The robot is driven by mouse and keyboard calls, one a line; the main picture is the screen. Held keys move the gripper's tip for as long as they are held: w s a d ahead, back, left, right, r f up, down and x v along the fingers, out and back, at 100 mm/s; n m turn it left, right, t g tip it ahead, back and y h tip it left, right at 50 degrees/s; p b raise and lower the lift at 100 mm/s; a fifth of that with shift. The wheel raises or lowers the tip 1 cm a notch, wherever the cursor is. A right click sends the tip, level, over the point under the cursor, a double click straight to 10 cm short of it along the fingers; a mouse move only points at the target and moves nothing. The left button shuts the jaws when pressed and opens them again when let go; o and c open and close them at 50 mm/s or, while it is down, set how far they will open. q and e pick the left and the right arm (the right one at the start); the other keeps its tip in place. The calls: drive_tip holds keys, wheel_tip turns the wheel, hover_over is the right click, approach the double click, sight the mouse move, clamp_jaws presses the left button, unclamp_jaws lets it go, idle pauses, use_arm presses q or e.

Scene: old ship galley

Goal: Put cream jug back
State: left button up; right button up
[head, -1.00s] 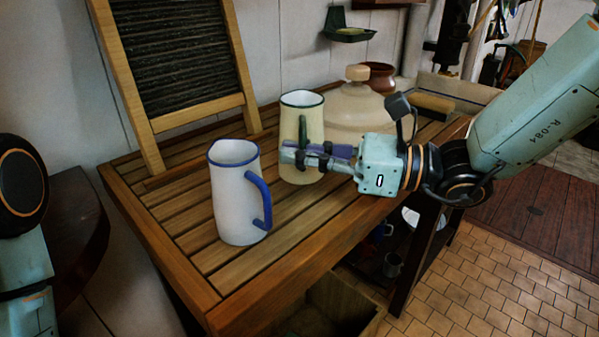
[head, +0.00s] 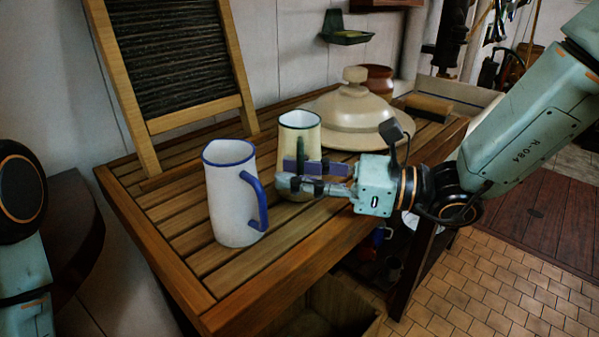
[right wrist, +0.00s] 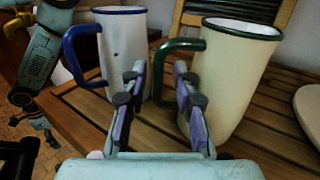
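The cream jug (head: 301,140), with a dark green rim and handle, stands upright on the slatted wooden table (head: 205,287). It is behind and to the right of the white jug (head: 230,195) with blue rim and handle. My right gripper (head: 288,175) is open at the cream jug's handle side. In the right wrist view my fingers (right wrist: 158,80) are apart, with the cream jug's green handle (right wrist: 166,70) between them. The cream jug's body (right wrist: 228,75) is just right of the fingers, its base partly hidden. My left gripper is out of view.
A cream domed lid (head: 350,118) sits behind the cream jug, with a brown pot (head: 375,78) beyond. A wooden-framed washboard (head: 172,65) leans at the back left. A brush-like block (head: 428,107) lies at the far right. The table's front left is clear.

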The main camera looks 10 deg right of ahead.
drive_tip(key=shift+s+r, duration=0.15)
drive_tip(key=shift+r, duration=0.25)
drive_tip(key=shift+p+v, duration=0.35)
drive_tip(key=shift+v, duration=0.6)
drive_tip(key=shift+p+v, duration=0.3)
drive_tip(key=shift+v, duration=0.85)
drive_tip(key=shift+p+v, duration=0.35)
drive_tip(key=shift+v, duration=0.45)
drive_tip(key=p+v, duration=0.5)
drive_tip(key=v, duration=0.1)
drive_tip(key=shift+f, duration=0.15)
drive_tip(key=shift+d, duration=0.1)
